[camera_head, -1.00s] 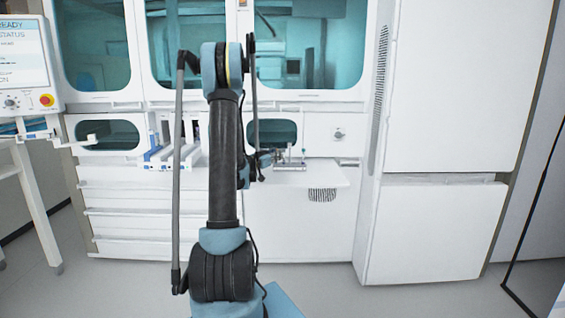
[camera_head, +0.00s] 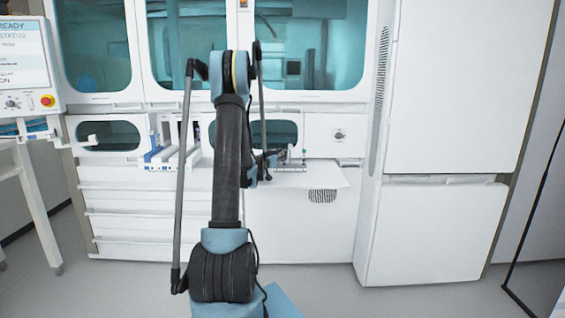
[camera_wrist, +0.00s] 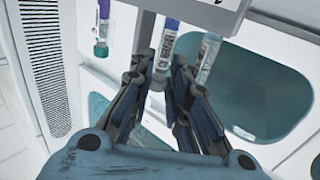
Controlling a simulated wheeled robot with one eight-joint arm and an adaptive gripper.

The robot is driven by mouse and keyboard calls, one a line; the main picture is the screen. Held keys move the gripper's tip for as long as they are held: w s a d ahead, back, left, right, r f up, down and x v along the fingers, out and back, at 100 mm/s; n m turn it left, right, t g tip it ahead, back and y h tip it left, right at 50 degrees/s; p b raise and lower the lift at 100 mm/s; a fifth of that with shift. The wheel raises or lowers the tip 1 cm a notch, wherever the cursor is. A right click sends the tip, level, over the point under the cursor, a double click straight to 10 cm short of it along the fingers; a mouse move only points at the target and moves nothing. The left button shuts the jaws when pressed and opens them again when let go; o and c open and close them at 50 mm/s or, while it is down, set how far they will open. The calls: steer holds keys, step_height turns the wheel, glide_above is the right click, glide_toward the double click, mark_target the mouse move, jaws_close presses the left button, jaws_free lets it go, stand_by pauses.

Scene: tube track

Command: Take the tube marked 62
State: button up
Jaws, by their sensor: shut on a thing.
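In the wrist view my gripper (camera_wrist: 160,72) is closed around a tube (camera_wrist: 161,50) with a dark printed label and a blue-purple end. The print is sideways and too small for me to read as a number. The fingers hide part of its lower body. A third, clearer tube (camera_wrist: 207,52) with a label stands to the right, just beyond the right finger. In the head view the gripper and tubes are too small to make out clearly.
A grey-white bar (camera_wrist: 205,12) with a dark mark runs above the tubes. In the head view a small shelf (camera_head: 325,178) juts out from the white machine, and a blue-and-white rack (camera_head: 160,160) stands left of my arm. The floor ahead is clear.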

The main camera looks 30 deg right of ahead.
steer(key=shift+r, duration=0.1)
step_height(320, 180, up, 18)
stand_by(0.6)
